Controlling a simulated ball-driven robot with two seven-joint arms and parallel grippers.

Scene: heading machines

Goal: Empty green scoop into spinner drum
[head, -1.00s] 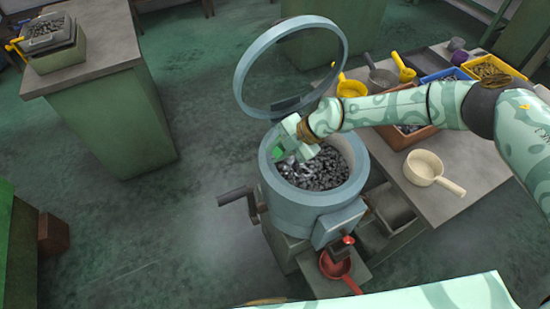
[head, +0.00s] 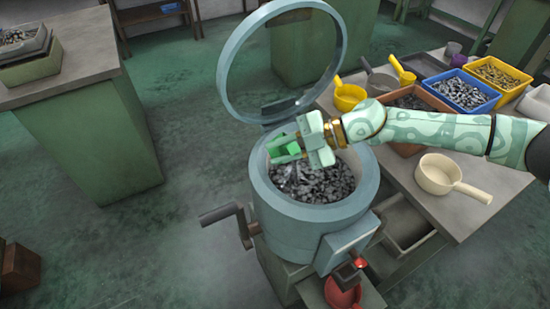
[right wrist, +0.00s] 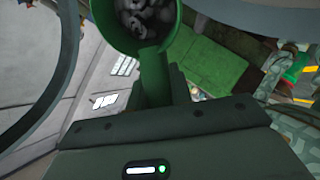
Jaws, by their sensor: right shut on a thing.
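The spinner drum (head: 325,221) is a pale blue round tub with a thick rim, its mouth open and holding many grey metal pieces (head: 320,184). My right gripper (head: 296,147) is over the back left of the drum's mouth. It is shut on the handle of the green scoop (head: 281,150), which is mostly hidden by the gripper in the head view. In the right wrist view the scoop's round bowl (right wrist: 138,45) is at the top, with grey pieces inside it; its handle runs down into the jaws. My left gripper is not in view.
The drum's ring-shaped lid (head: 231,85) stands raised behind it. A crank (head: 222,214) sticks out on the left. A red scoop (head: 343,293) is below the front. The right-hand table holds a cream scoop (head: 436,174), a yellow scoop (head: 349,96) and a blue bin (head: 461,91).

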